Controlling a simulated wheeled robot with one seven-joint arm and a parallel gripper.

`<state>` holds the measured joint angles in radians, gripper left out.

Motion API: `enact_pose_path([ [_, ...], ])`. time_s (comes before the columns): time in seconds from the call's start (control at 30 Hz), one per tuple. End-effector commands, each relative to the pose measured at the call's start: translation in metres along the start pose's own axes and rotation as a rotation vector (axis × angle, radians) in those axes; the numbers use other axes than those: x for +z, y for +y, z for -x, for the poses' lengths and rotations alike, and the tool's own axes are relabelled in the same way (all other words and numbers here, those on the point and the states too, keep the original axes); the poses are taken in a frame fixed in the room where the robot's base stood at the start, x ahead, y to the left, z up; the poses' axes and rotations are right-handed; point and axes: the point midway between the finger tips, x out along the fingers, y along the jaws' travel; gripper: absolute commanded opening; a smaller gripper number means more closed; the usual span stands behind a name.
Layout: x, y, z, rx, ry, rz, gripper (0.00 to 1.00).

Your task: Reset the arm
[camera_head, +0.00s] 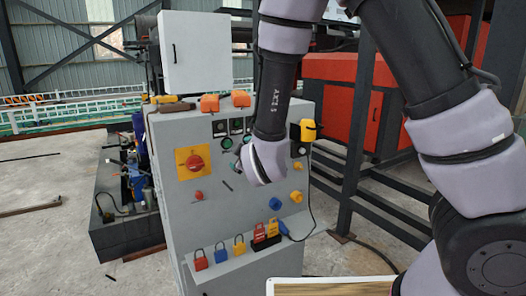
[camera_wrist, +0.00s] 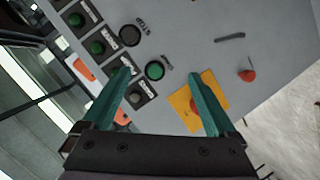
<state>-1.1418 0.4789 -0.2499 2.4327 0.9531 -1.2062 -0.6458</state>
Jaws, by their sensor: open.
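My arm (camera_head: 272,95) reaches down from the top of the head view in front of a grey control cabinet (camera_head: 170,240). The gripper itself is hidden there behind or below my wrist. In the wrist view my gripper (camera_wrist: 157,88) shows two green fingers spread wide apart, with nothing between them but the panel face. A green button (camera_wrist: 155,70) and a yellow plate with a red rotary switch (camera_wrist: 198,102) lie on the panel near the fingertips. I cannot tell whether the fingers touch the panel.
Red, blue and yellow padlocks (camera_head: 221,253) hang low on the cabinet front. Orange items (camera_head: 210,103) and a yellow one (camera_head: 308,130) sit along its top and right. A white box (camera_head: 195,52) stands behind. Dark steel posts (camera_head: 356,120) stand at right; open floor (camera_head: 40,240) lies left.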

Motion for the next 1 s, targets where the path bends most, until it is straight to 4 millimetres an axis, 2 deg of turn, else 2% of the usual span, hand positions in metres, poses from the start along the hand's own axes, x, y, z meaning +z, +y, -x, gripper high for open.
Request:
enact_pose_path([
  [0.03,0.006,0.020,-0.001,-0.011,-0.028,-0.084,0.93],
  [0.27,0.030,0.082,0.009,-0.097,-0.142,-0.436,0.93],
  [0.47,0.048,0.133,0.035,-0.157,-0.223,-0.700,0.93],
  [0.77,0.075,0.197,0.103,-0.209,-0.343,-1.018,0.93],
  [1.0,0.098,0.231,0.176,-0.204,-0.460,-1.225,0.93],
])
